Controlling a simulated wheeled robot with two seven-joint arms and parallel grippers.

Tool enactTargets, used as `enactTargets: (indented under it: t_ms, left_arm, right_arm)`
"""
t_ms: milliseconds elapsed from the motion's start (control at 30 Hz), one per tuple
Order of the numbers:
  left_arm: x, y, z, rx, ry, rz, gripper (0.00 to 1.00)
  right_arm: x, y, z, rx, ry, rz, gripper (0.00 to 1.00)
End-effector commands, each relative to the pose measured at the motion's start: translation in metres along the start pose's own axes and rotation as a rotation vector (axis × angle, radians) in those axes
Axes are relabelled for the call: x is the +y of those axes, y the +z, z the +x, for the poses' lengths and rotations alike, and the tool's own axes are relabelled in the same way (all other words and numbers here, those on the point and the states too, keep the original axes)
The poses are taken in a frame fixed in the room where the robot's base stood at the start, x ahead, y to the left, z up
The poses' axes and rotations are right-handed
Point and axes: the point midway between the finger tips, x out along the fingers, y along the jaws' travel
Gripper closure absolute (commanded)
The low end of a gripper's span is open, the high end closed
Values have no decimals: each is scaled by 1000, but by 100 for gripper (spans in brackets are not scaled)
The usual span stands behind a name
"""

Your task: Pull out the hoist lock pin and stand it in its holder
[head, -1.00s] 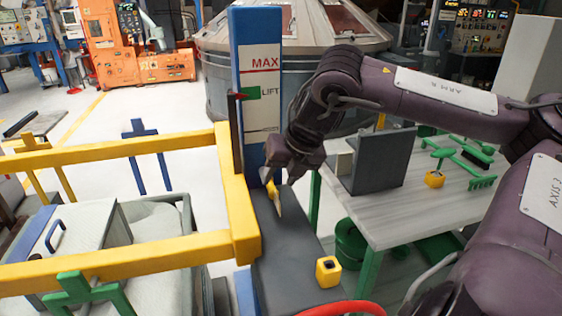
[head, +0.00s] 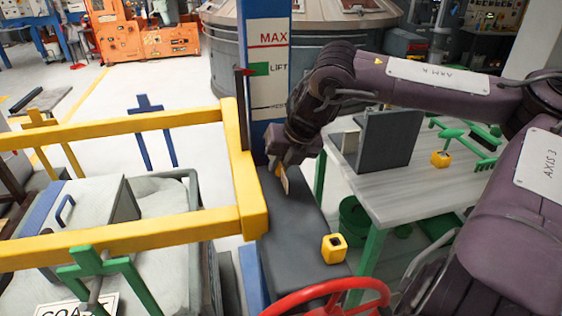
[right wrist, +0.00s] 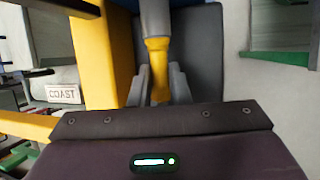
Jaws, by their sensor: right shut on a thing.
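The lock pin (right wrist: 157,62) shows in the right wrist view as a yellow grip with a grey cylinder at its far end. My right gripper (right wrist: 160,88) is shut on the yellow part, a finger on each side. A yellow block with a square hole (head: 333,248), likely the holder, stands nearer on the ledge. My left gripper is not in view.
A yellow rail frame (head: 120,237) stands left of the ledge, close to the post. A red handwheel (head: 330,290) is at the front. The ledge between gripper and block is clear.

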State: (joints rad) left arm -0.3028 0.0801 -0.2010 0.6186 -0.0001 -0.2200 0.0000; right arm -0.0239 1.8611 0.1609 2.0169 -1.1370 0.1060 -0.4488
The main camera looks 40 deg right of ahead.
Motion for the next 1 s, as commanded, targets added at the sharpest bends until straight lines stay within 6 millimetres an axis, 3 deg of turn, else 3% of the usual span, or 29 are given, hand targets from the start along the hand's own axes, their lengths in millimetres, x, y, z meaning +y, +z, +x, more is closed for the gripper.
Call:
enactTargets:
  t_ms: [1000]
  left_arm:
    - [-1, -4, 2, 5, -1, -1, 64]
  right_arm:
    - [0, -10, -4, -1, 1, 0, 100]
